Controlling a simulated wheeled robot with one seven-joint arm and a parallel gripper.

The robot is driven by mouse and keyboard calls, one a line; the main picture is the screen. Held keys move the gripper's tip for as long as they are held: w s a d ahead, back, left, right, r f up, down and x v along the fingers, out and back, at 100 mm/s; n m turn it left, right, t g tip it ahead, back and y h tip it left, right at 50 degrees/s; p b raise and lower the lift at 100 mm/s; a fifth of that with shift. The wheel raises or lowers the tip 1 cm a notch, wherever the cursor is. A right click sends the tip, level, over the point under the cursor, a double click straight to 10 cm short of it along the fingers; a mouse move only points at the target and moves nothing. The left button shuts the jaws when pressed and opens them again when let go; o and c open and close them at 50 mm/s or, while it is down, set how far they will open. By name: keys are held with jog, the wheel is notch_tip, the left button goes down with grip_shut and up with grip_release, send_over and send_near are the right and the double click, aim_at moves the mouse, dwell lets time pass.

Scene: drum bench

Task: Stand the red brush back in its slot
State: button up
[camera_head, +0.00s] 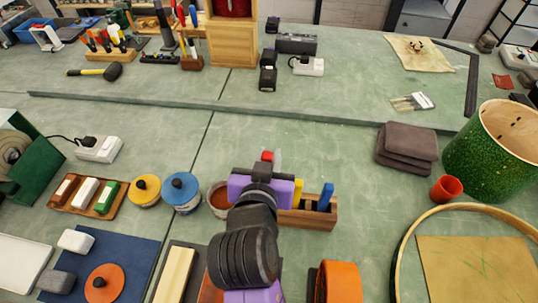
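A wooden rack (312,220) stands on the green bench in the middle, just right of my gripper. A blue brush handle (326,196) and a yellow brush handle (298,193) stand upright in it. A small red piece (267,156), probably part of the red brush, shows just beyond my gripper (266,172). My gripper is purple and black, over the left end of the rack. Its own body hides its fingertips, the rack's left end and most of the red piece, so I cannot tell whether it grips it.
Left of the gripper stand a jar with reddish-brown contents (219,198), a blue-lidded jar (181,188) and a yellow-lidded jar (145,188). A red cup (446,189) and green drum (490,150) stand right.

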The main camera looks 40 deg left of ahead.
jog(key=shift+f+b, duration=2.9)
jog(key=shift+f, duration=1.35)
jog(key=o, duration=1)
jog(key=shift+c, duration=0.2)
jog(key=shift+s, duration=0.1)
jog(key=v, duration=0.7)
jog(key=shift+s+d+b, duration=0.2)
jog(key=shift+s+b, duration=0.05)
jog(key=shift+b, duration=0.1)
jog(key=shift+r, duration=0.15)
